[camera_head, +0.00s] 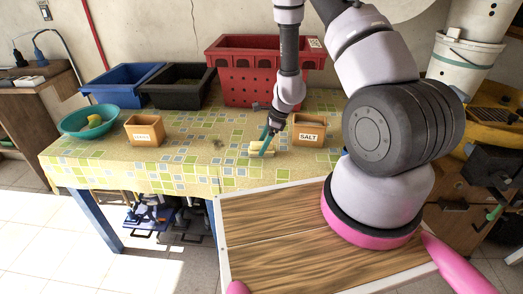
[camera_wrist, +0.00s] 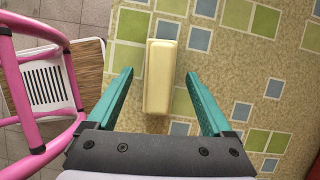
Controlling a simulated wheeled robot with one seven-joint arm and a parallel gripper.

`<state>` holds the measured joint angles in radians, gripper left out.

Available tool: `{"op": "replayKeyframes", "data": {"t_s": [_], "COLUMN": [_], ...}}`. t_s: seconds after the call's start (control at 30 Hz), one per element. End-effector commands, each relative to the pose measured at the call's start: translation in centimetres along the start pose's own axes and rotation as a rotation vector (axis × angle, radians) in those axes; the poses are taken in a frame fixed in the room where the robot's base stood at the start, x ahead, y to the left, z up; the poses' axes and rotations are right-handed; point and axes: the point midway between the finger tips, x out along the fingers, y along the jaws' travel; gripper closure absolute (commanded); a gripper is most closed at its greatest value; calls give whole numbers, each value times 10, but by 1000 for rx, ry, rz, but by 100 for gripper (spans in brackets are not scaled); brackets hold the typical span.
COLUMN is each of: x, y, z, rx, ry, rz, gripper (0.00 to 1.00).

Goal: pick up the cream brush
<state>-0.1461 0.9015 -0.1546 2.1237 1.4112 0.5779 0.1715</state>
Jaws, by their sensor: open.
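The cream brush (camera_wrist: 161,60) shows as a long pale yellow block in the wrist view, lying on the tablecloth. My gripper (camera_wrist: 159,73) is open, with one teal finger to each side of the brush and a visible gap on both sides. In the head view, the teal fingers of my gripper (camera_head: 266,148) are at the brush (camera_head: 255,153) near the front edge of the table. How high the fingertips are above the cloth is hard to tell.
A SALT box (camera_head: 309,134) stands close to the right of my gripper. Another small brown box (camera_head: 145,133) and a teal bowl (camera_head: 75,124) are at left. Blue (camera_head: 113,98), black (camera_head: 165,97) and red (camera_head: 235,88) crates line the back. The cloth (camera_head: 195,160) left of the brush is clear.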

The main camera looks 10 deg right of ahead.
Motion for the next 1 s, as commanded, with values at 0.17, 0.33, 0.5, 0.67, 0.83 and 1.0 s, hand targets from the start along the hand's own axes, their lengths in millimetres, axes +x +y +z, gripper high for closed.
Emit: {"op": "replayKeyframes", "data": {"t_s": [0.17, 0.33, 0.5, 0.67, 0.83, 1.0], "x": [13, 13, 13, 13, 12, 4], "y": [0, 0, 0, 0, 0, 0], "z": [0, 0, 0, 0, 0, 4], "rx": [-1, -1, -1, -1, -1, -1], "ry": [1, 0, 0, 0, 0, -1], "rz": [-1, -1, -1, -1, -1, -2], "gripper": [15, 15, 69, 100, 100, 100]}}
